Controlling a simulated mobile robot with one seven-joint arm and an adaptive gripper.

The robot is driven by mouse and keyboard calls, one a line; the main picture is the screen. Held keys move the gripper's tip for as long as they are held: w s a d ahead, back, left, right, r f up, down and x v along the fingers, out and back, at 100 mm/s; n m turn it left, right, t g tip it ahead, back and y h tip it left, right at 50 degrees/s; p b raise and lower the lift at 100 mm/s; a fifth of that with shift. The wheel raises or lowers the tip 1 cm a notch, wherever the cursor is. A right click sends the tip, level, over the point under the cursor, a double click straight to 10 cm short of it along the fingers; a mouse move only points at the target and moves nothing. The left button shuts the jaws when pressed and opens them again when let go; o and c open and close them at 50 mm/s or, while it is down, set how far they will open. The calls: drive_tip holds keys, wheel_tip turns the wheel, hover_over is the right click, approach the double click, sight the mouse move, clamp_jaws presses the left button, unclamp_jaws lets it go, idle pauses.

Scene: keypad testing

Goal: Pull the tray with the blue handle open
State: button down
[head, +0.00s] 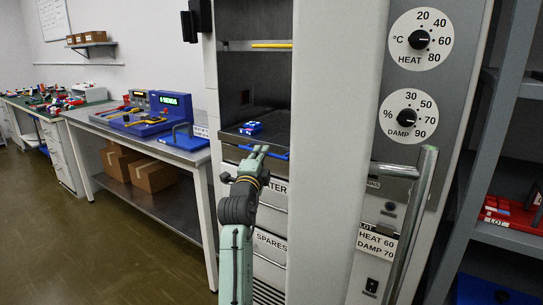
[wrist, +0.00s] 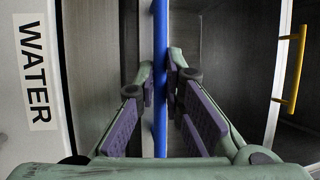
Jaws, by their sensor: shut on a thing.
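The tray (head: 275,122) with the blue handle is a dark flat shelf low in the open chamber. A small blue and white device (head: 250,128) sits on it. The blue handle (head: 276,154) runs along its front edge and shows as an upright blue bar (wrist: 160,30) in the wrist view. My gripper (head: 258,151) is at the handle, and in the wrist view its fingers (wrist: 160,75) are shut on the bar, one on each side. My fingers hide part of the handle. I cannot tell how far out the tray stands.
A yellow handle (head: 272,45) marks a higher tray. Drawers labelled WATER (wrist: 34,75) and SPARES (head: 271,243) lie below.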

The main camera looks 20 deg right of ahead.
drive_tip(key=s+a+b, duration=0.6)
drive_tip(key=s+a, duration=0.6)
drive_tip(key=a, duration=0.4)
drive_tip(key=shift+s, duration=0.3)
drive_tip(key=shift+a, duration=0.1)
drive_tip(key=c, duration=2)
unclamp_jaws()
drive_tip(key=shift+o, duration=0.2)
drive_tip(key=shift+s+a, duration=0.1)
drive_tip(key=v, duration=1.2)
drive_tip(key=shift+f, duration=0.15)
